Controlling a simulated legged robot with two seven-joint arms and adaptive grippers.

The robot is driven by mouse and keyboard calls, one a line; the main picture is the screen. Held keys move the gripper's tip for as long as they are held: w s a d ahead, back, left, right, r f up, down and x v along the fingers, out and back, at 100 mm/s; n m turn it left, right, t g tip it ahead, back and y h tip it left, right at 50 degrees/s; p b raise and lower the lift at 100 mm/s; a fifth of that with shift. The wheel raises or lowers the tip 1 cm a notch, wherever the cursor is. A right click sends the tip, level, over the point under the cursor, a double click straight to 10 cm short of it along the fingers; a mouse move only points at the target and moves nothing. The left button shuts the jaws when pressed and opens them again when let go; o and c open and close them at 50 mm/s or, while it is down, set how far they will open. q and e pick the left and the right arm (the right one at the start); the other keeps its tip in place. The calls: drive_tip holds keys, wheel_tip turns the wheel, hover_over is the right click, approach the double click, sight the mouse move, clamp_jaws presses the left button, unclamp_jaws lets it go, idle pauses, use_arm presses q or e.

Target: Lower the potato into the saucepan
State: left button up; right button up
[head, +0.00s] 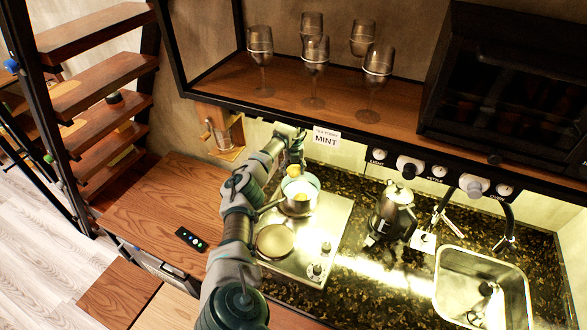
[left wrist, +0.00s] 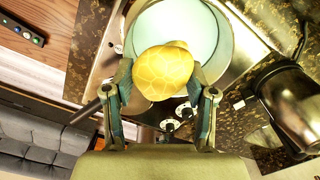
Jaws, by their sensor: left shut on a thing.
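The potato (left wrist: 163,72) is yellow with a pale net-like pattern. My left gripper (left wrist: 160,80) is shut on it, one finger on each side, in the left wrist view. The saucepan (left wrist: 218,40) has a pale inside and lies behind the potato in that view. In the head view, my left gripper (head: 294,163) points down over the saucepan (head: 300,208), which stands on the hob. A yellow patch shows at the pan there. I cannot tell whether the potato's underside is below the rim. My right gripper is not in view.
A frying pan (head: 275,241) sits on the hob (head: 327,240) in front of the saucepan. A kettle (head: 392,213) stands to the right, then a sink (head: 480,285). Several glasses (head: 315,55) stand on the shelf above. A small remote (head: 191,239) lies on the wooden counter.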

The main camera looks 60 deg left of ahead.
sight(294, 167)
use_arm(q)
drive_tip(key=shift+f+b, duration=1.9)
drive_tip(key=shift+f, duration=1.85)
drive_tip(key=shift+f+b, duration=0.35)
drive_tip(key=shift+f, duration=0.2)
drive_tip(key=o, duration=1.3)
drive_tip(key=shift+r, duration=0.15)
drive_tip(key=shift+r, duration=0.3)
wheel_tip(294, 167, up, 11)
drive_tip(key=shift+w+r, duration=0.1)
